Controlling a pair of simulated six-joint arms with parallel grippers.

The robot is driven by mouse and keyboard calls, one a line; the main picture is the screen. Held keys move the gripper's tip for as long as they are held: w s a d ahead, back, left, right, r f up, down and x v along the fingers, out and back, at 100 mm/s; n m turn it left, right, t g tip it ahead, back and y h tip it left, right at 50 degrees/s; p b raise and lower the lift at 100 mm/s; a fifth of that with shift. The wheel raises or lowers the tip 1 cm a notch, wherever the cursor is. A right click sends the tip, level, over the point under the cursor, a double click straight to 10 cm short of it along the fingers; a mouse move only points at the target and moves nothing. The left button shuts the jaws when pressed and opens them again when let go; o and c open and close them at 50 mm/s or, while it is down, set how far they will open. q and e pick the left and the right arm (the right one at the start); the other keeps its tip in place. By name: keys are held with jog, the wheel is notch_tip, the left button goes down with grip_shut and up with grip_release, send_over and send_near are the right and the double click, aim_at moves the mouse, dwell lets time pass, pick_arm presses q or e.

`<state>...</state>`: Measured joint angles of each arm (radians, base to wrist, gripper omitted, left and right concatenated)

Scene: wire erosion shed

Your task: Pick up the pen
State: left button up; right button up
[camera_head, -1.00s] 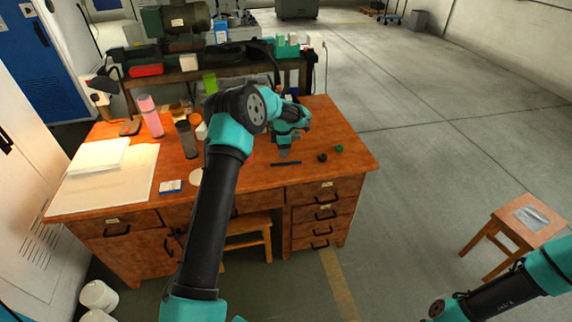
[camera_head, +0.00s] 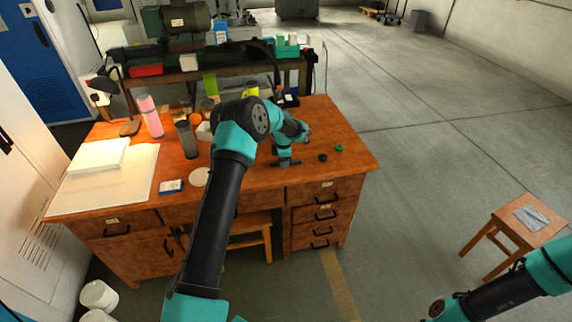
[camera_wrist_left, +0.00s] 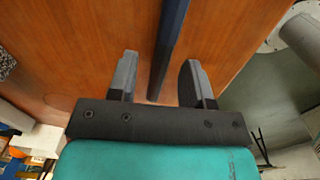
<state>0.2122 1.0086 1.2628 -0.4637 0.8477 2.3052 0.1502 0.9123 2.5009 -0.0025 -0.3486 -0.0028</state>
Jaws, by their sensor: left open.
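The pen (camera_wrist_left: 171,40) is a dark blue-black stick lying on the wooden desk (camera_head: 340,172). In the head view the pen (camera_head: 297,163) shows only at its ends, with my gripper over its middle. My left gripper (camera_head: 284,163) points down at it near the desk's front edge. In the left wrist view the open left gripper (camera_wrist_left: 159,62) has the pen between its two fingers, with a gap on both sides. I cannot tell the exact height of the fingertips above the desk. My right gripper is out of view; only part of that arm shows.
A dark ring (camera_head: 323,157) and a green ring (camera_head: 339,148) lie right of the pen. A pink bottle (camera_head: 151,117), a dark cup (camera_head: 187,140) and white papers (camera_head: 97,160) are on the left. A stool (camera_head: 524,222) stands on the floor at right.

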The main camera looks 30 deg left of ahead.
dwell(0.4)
pick_arm(q)
grip_shut()
